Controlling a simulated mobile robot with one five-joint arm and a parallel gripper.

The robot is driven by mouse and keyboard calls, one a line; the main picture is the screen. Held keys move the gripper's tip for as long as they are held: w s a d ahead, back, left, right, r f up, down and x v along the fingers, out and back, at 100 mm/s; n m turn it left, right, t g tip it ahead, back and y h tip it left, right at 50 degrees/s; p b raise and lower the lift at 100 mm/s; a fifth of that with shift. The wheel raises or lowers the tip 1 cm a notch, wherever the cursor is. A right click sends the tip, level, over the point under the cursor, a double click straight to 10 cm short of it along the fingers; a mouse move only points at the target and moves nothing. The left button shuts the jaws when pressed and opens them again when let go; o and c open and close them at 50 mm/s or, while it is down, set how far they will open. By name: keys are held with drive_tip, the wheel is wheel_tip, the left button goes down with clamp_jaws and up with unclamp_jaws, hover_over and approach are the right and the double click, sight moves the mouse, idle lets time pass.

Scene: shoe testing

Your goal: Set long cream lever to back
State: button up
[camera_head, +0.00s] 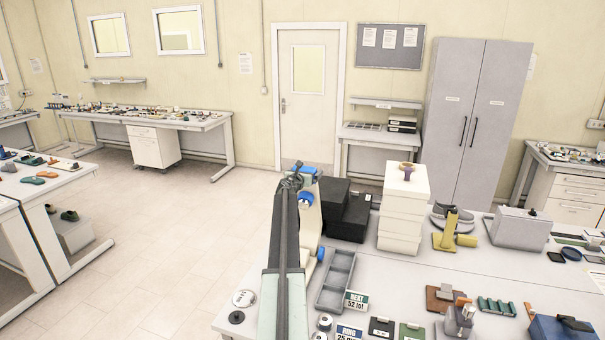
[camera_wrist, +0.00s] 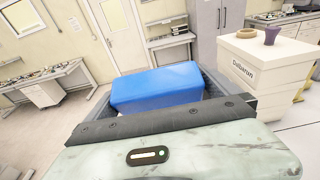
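I cannot make out a long cream lever in either view. A yellow upright device (camera_head: 450,230) and a grey box-shaped device (camera_head: 520,228) stand on the bench to the right, but no cream lever shows clearly on them. My gripper (camera_head: 303,172) is at the far end of my raised arm, left of the black boxes and well away from these devices. In the wrist view a blue block-like part (camera_wrist: 155,88) fills the space ahead of the grey gripper body.
Black boxes (camera_head: 347,211) and a white box stack (camera_head: 402,209), topped by a small purple and tan item, stand beside my arm. A grey compartment tray (camera_head: 336,281) lies in front. Several small fixtures crowd the bench's right side. The floor at left is clear.

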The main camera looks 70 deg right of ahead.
drive_tip(key=shift+s+d+f, duration=0.1)
drive_tip(key=shift+d+f, duration=0.05)
drive_tip(key=shift+d, duration=0.05)
drive_tip(key=shift+a, duration=0.4)
drive_tip(key=a+r+p, duration=0.1)
drive_tip(key=a, duration=0.6)
drive_tip(key=shift+s, duration=0.1)
drive_tip(key=shift+r, duration=0.1)
